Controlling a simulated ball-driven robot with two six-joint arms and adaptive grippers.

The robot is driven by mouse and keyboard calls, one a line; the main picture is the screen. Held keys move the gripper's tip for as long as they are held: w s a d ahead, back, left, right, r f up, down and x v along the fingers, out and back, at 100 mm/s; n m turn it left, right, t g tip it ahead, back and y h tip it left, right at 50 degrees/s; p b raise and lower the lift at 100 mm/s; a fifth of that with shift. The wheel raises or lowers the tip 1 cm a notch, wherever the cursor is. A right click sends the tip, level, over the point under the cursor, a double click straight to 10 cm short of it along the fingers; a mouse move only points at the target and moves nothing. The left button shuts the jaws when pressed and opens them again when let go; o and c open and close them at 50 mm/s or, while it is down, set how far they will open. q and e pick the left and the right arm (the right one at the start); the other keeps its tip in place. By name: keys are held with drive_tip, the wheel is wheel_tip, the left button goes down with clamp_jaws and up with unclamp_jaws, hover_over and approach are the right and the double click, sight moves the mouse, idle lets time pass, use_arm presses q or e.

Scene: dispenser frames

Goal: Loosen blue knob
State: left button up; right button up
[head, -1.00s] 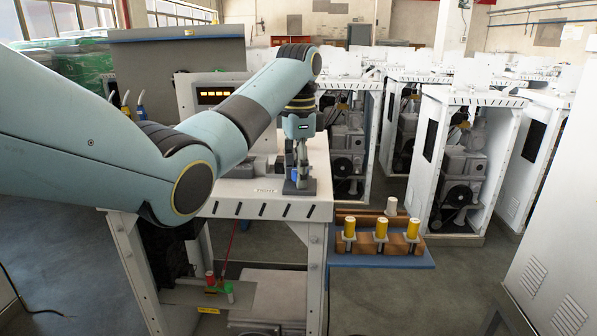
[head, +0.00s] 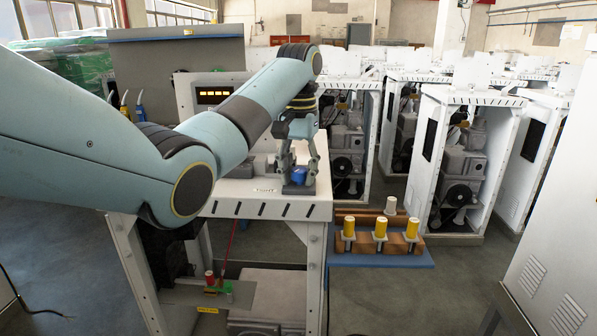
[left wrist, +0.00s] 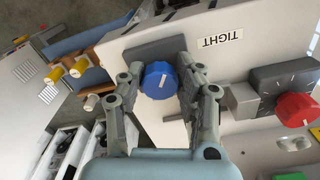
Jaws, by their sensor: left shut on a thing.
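The blue knob (head: 299,175) sits on a dark grey plate at the front right of the white bench top. In the left wrist view the knob (left wrist: 160,80) is round with a white mark line on its face. My left gripper (head: 298,183) points down over it, with one finger on each side. The left wrist view shows the fingers (left wrist: 158,72) closed around the knob's sides. A label reading "TIGHT" (left wrist: 227,42) is on the bench beside the plate. My right gripper is not in view.
A red knob (left wrist: 296,109) on a dark dial stands near the blue knob. A blue shelf (head: 370,260) with several yellow-capped parts is at the bench's right side. White cabinets (head: 470,150) stand behind, with open floor between.

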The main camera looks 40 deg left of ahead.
use_arm(q)
drive_tip(key=n, duration=0.6)
drive_tip(key=shift+d+f, duration=0.1)
idle(0.6)
